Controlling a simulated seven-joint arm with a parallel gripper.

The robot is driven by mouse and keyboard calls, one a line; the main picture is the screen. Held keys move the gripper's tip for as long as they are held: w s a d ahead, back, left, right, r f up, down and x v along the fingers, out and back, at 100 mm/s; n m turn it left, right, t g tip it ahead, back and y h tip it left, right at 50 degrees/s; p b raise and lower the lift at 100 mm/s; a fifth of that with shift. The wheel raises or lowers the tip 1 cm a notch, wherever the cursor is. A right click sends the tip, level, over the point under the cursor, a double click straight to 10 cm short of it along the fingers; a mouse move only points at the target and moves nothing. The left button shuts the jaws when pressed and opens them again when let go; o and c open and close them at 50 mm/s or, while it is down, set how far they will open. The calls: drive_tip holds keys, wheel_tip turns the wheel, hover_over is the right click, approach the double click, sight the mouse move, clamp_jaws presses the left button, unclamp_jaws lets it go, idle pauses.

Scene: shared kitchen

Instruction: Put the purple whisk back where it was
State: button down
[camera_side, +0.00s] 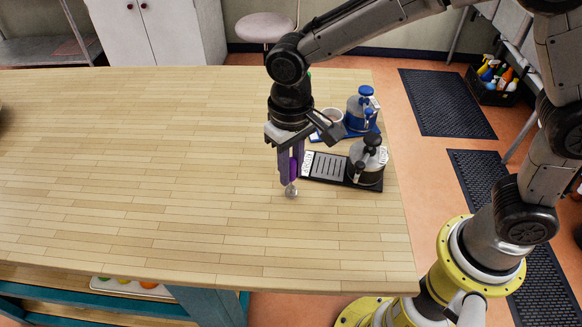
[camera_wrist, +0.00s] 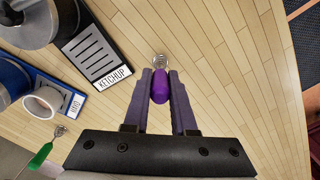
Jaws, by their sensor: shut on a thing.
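My gripper (camera_side: 291,172) points down over the wooden table, left of the black tray. Its two purple-grey fingers are shut on the purple handle of the whisk (camera_side: 293,167). In the wrist view the purple whisk (camera_wrist: 160,90) sits between the fingertips of my gripper (camera_wrist: 160,82), with its small silver wire head beyond them. The whisk hangs roughly upright, head down. I cannot tell whether the head touches the table. The black tray (camera_side: 321,166) has a slotted part and a label reading KETCHUP, which shows in the wrist view (camera_wrist: 115,76).
A dark-lidded metal pot (camera_side: 366,165) stands on the black tray. A green-handled whisk (camera_wrist: 41,155) lies nearby. The table (camera_side: 130,160) is clear to the left.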

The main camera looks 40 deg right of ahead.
drive_tip(key=shift+f, duration=0.25)
drive_tip(key=c, duration=0.7)
unclamp_jaws()
drive_tip(key=shift+c, duration=0.2)
wheel_tip(320, 180, up, 12)
drive_tip(key=shift+r, duration=0.1)
drive_tip(key=shift+s+d+r, duration=0.1)
drive_tip(key=shift+d+r, duration=0.1)
drive_tip(key=shift+d, duration=0.1)
drive_tip(key=s+d+r+t, duration=0.25)
drive_tip(key=s+d, duration=0.35)
drive_tip(key=d, duration=0.5)
drive_tip(key=s+d+f+t, duration=0.3)
drive_tip(key=s+d, duration=0.5)
drive_tip(key=s, duration=0.3)
drive_tip(key=shift+s+f, duration=0.2)
drive_tip(key=shift+f, duration=0.05)
